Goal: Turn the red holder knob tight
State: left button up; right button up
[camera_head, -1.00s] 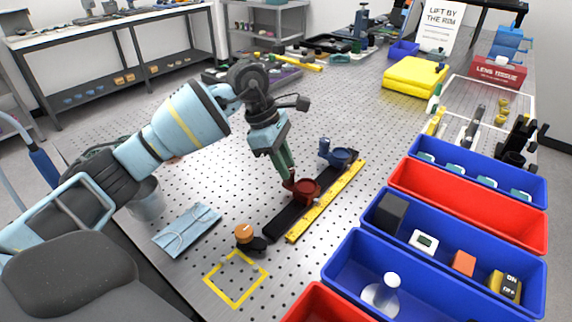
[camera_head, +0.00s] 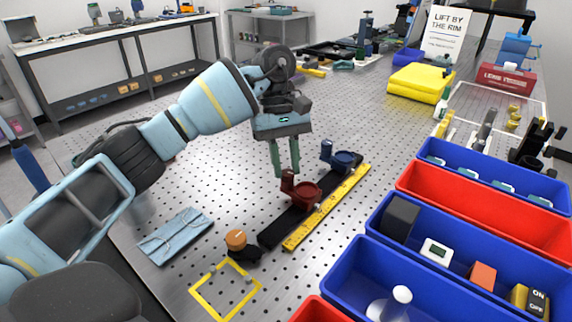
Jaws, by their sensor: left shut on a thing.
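The red holder (camera_head: 306,194) stands on a black rail on the perforated table. Its knob (camera_head: 287,182) is an upright red piece at the holder's left side. My left gripper (camera_head: 286,174) comes down from above with its two green fingers at the knob, shut on it. The fingertips partly hide the knob's top. A blue holder (camera_head: 341,157) with its own knob stands farther along the same rail. My right gripper does not show.
A yellow ruler (camera_head: 325,208) lies along the rail's right side. An orange-topped piece (camera_head: 236,240) stands at the rail's near end, by a yellow square outline (camera_head: 226,290). A folded blue cloth (camera_head: 176,235) lies left. Blue and red bins (camera_head: 484,217) fill the right side.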

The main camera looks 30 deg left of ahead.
pick_arm(q)
jog(key=shift+m+y, duration=0.3)
jog(key=shift+m, duration=0.5)
jog(key=shift+w+m+g, duration=0.1)
jog(key=shift+m+g, duration=0.2)
jog(key=o, duration=1)
